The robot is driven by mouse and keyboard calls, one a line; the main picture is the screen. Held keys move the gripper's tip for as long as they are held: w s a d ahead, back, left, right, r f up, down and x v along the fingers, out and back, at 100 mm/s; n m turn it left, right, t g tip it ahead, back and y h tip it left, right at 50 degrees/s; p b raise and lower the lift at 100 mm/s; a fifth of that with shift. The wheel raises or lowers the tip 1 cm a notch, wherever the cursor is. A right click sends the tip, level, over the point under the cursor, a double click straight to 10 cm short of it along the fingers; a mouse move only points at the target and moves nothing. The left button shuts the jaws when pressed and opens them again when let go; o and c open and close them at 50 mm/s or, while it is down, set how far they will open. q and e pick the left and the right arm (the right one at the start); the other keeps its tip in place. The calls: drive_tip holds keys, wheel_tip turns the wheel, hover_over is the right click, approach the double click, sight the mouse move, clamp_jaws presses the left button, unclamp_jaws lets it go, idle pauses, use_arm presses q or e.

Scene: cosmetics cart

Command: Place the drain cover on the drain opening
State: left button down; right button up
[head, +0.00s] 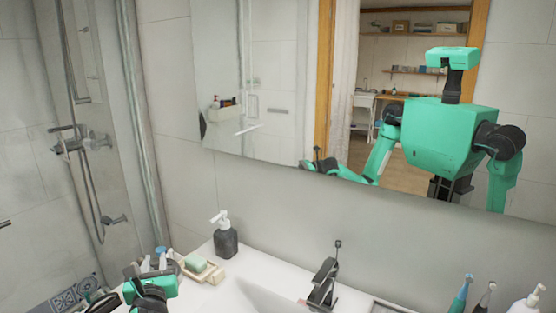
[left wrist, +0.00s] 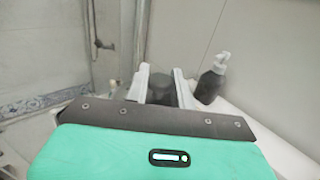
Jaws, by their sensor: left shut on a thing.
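My left gripper (head: 160,262) is at the lower left of the head view, by the left end of the white counter. In the left wrist view its two pale fingers (left wrist: 160,86) stand apart with a dark, rounded object (left wrist: 160,90) between them. The gripper is shut on this object; the view is too blurred to tell whether it is the drain cover. The white sink basin (head: 252,300) shows only its back edge at the bottom of the head view. The drain opening is out of view. My right gripper is not directly in view.
A dark faucet (head: 323,283) stands behind the basin. A soap dispenser (head: 225,238) and a soap dish (head: 203,270) with green soap stand near the gripper. Toothbrushes (head: 461,295) and a white pump bottle (head: 527,303) are at right. A mirror (head: 285,80) reflects my body.

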use_arm(q)
drive_tip(key=s+d+f+m+h, duration=0.1)
drive_tip(key=s+d+f+h, duration=0.1)
drive_tip(key=s+d+f, duration=0.3)
drive_tip(key=s+d+f+m+h, duration=0.2)
drive_tip(key=s+d+f+h, duration=0.1)
drive_tip(key=s, duration=1.1)
wheel_tip(320, 180, down, 2)
drive_tip(key=shift+s+d+f+m+t+h, duration=0.15)
drive_tip(key=shift+s+d+m+t+h, duration=0.2)
drive_tip(key=shift+d, duration=0.5)
drive_tip(key=shift+w, duration=0.1)
drive_tip(key=shift+f, duration=0.1)
